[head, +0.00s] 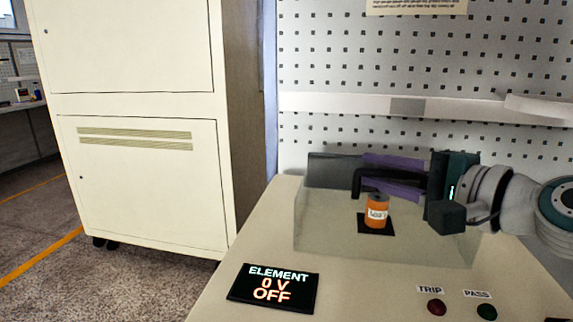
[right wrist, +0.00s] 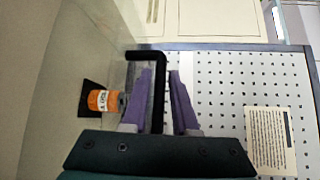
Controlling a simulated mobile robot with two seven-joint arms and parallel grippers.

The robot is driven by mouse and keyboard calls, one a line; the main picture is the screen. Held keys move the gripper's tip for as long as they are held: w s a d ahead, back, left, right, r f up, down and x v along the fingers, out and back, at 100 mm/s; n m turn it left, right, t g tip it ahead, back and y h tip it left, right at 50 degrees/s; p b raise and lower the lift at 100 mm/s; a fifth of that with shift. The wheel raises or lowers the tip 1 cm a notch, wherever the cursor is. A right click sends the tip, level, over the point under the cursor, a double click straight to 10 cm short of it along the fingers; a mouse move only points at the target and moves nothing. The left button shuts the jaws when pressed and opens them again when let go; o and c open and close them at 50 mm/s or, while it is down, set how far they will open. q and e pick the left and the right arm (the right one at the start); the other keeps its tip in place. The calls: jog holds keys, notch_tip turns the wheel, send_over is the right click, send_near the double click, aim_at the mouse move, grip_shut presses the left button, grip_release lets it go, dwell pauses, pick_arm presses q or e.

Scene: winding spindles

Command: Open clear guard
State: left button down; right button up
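The clear guard (head: 325,225) is a see-through box on the bench, with a black handle (head: 358,181) at its back. An orange labelled spool (head: 377,212) stands upright on a black pad and shows through the guard. My right gripper (head: 366,174) has purple fingers that lie above and below the handle in the head view. In the right wrist view the black handle (right wrist: 158,95) runs between the two spread fingers (right wrist: 160,72); a narrow gap shows on its right side. The guard appears down over the spool. My left gripper is out of view.
A black display (head: 272,287) reads "ELEMENT 0 V OFF". A red TRIP button (head: 437,307) and a green PASS button (head: 487,312) sit at the bench front. A cream cabinet (head: 145,180) stands at left. A pegboard (head: 330,65) with a shelf rises behind.

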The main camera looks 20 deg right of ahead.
jog(key=shift+x, duration=0.9)
jog(key=shift+f, duration=0.1)
jog(key=shift+c, duration=0.2)
grip_shut()
dwell(0.6)
